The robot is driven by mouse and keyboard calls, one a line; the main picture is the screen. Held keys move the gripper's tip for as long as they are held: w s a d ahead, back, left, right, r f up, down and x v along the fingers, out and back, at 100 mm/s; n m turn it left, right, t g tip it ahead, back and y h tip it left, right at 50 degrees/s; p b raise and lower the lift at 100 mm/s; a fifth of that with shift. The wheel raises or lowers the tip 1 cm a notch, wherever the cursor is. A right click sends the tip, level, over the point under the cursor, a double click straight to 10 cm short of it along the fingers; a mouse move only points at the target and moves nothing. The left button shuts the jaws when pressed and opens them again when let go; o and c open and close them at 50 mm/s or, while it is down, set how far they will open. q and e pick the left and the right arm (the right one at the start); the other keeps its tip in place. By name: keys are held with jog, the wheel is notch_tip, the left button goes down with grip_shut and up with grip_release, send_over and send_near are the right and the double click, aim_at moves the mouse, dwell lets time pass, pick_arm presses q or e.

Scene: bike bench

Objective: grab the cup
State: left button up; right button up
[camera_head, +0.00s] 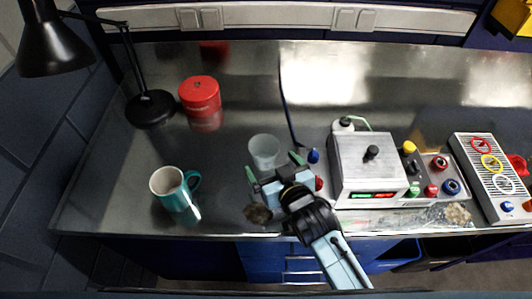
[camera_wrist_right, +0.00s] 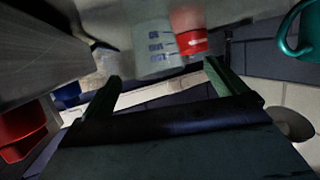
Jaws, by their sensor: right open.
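A translucent cup (camera_head: 264,148) stands upright on the metal bench. In the right wrist view, this cup (camera_wrist_right: 154,50) has blue measuring marks and shows just beyond the gap between my fingers. My right gripper (camera_head: 273,167) is open and empty, its green fingertips on the near side of the cup, pointing at it. The wrist view shows the two fingers (camera_wrist_right: 162,75) spread apart. A teal mug (camera_head: 181,198) stands farther left on the bench; part of it shows at the top right of the wrist view (camera_wrist_right: 290,40). My left gripper is not in view.
A red canister (camera_head: 201,92) and a black desk lamp (camera_head: 150,108) stand at the back left. A grey device box (camera_head: 366,165) with knobs is close on the right of my gripper, with a dark cable behind. Free bench lies between mug and cup.

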aim_at(260, 144)
jog(key=shift+w+a+f, duration=0.15)
jog(key=shift+w+f, duration=0.05)
jog(key=shift+w, duration=0.35)
jog(key=shift+w+a+f, duration=0.15)
jog(key=shift+w, duration=0.3)
jog(key=x, duration=0.4)
jog(key=shift+w, duration=0.45)
jog(key=shift+a, duration=0.1)
jog(key=shift+c, duration=0.8)
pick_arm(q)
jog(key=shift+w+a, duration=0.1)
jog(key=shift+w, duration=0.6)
pick_arm(e)
jog(key=c, duration=0.9)
